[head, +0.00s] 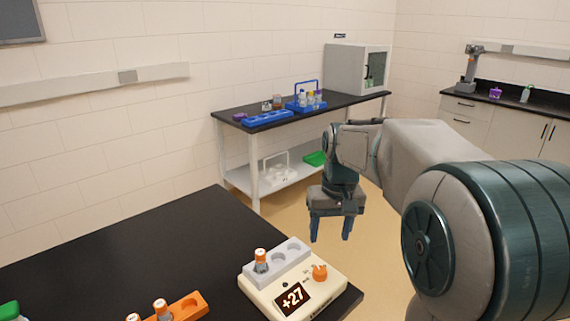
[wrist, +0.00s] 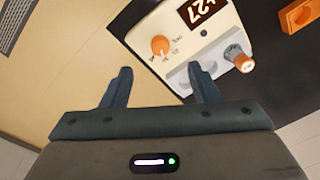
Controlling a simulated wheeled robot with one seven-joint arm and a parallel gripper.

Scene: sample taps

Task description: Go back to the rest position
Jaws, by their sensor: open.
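My gripper (head: 331,226) hangs pointing down past the right end of the black bench (head: 130,245) in the head view. Its two blue fingers are apart with nothing between them; they also show in the wrist view (wrist: 164,88). A cream device (head: 296,290) with a display reading +27 and an orange knob (head: 320,272) stands at the bench's right corner, to the left of my gripper. A vial with an orange cap (head: 261,261) stands upright in the left hole of the device's grey holder (head: 290,252). The holder's other holes look empty.
An orange rack (head: 190,306) with orange-capped vials (head: 160,308) is at the bench's front edge. A back table (head: 240,112) carries blue trays, bottles and a grey cabinet (head: 355,68). A counter (head: 500,108) stands at the right. Open floor (head: 375,225) lies under my gripper.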

